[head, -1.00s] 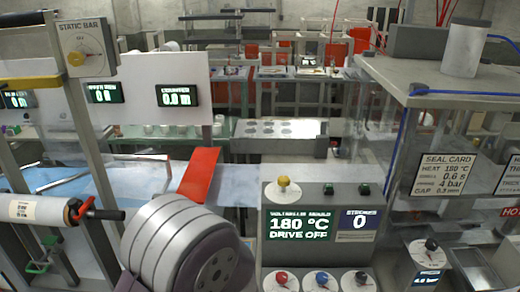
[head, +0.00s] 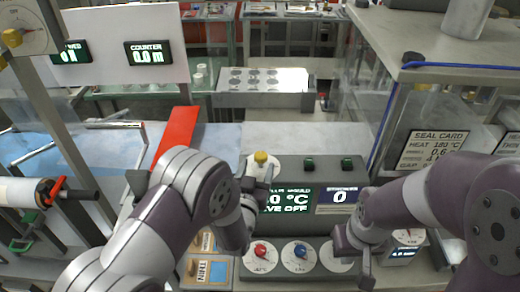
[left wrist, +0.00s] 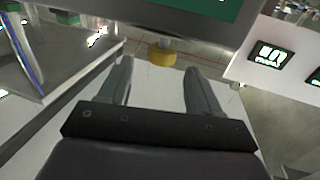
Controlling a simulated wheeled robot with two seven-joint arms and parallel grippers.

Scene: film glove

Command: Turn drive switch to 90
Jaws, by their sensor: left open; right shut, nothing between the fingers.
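A yellow knob (head: 261,157) stands on a white dial at the top left of the grey console (head: 295,170); I take it to be the drive switch, though no label on it is readable. The console display (head: 290,203) partly shows DRIVE OFF behind my left arm. My left gripper (head: 246,182) is open just in front of and below the knob. In the left wrist view the yellow knob (left wrist: 162,55) shows beyond and between the open fingertips (left wrist: 158,68), with no clear contact. My right gripper (head: 354,258) is shut and empty at the console's lower right.
A red knob (head: 261,250) and a blue knob (head: 300,250) sit on lower dials. My right gripper partly covers another white dial (head: 336,257). A seal card (head: 433,150) stands at right. A red strip (head: 177,135) lies at left.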

